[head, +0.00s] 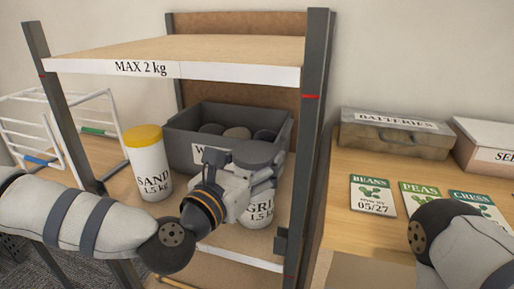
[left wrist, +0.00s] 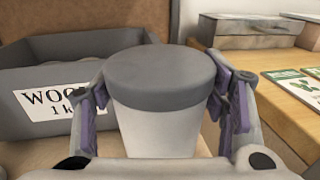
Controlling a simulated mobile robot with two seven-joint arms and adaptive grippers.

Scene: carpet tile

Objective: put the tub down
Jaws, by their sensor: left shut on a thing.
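The tub (head: 259,206) is white with a grey lid and a partly hidden label that reads "GRI" and 1.5 kg. It is upright at the front right of the middle shelf space. My left gripper (head: 250,180) is shut on it, and in the left wrist view the purple-padded fingers flank the tub (left wrist: 165,125) on both sides. I cannot tell whether its base touches the shelf board. My right arm shows at the lower right of the head view, but its gripper is out of frame.
A white tub marked SAND (head: 149,165) with a yellow lid stands left of a grey bin (head: 183,140) holding round dark things. A board marked MAX 2 kg (head: 180,52) is overhead. Rack posts (head: 310,130) stand close right. Seed packets (head: 372,196) and a batteries box (head: 393,135) lie beyond.

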